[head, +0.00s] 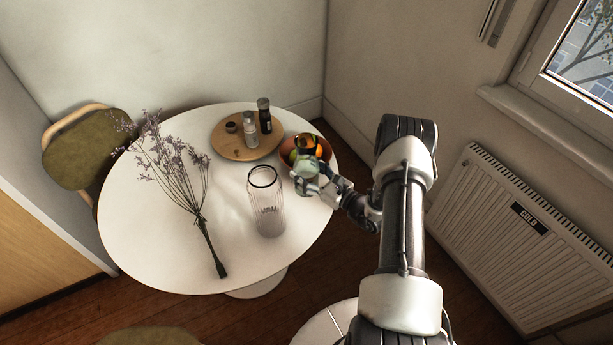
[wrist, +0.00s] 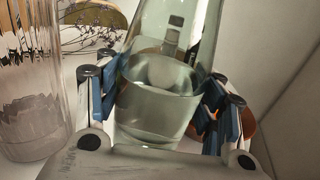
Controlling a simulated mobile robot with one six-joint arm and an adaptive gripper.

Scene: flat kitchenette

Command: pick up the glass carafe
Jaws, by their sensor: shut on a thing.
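The glass carafe (wrist: 165,105) is pale green and clear. In the wrist view it stands between the blue-padded fingers of my gripper (wrist: 158,108), which press on its two sides. In the head view the carafe (head: 306,163) shows as a small greenish shape at the right side of the table, partly hidden by my gripper (head: 313,183). My gripper is shut on it. I cannot tell whether its base touches the table.
A tall ribbed glass vase (head: 266,205) stands close to the left of my gripper. A fruit bowl (head: 288,150) is right behind the carafe. A wooden board (head: 229,146) holds bottles. Dried flowers (head: 190,185) lie on the round white table (head: 150,255).

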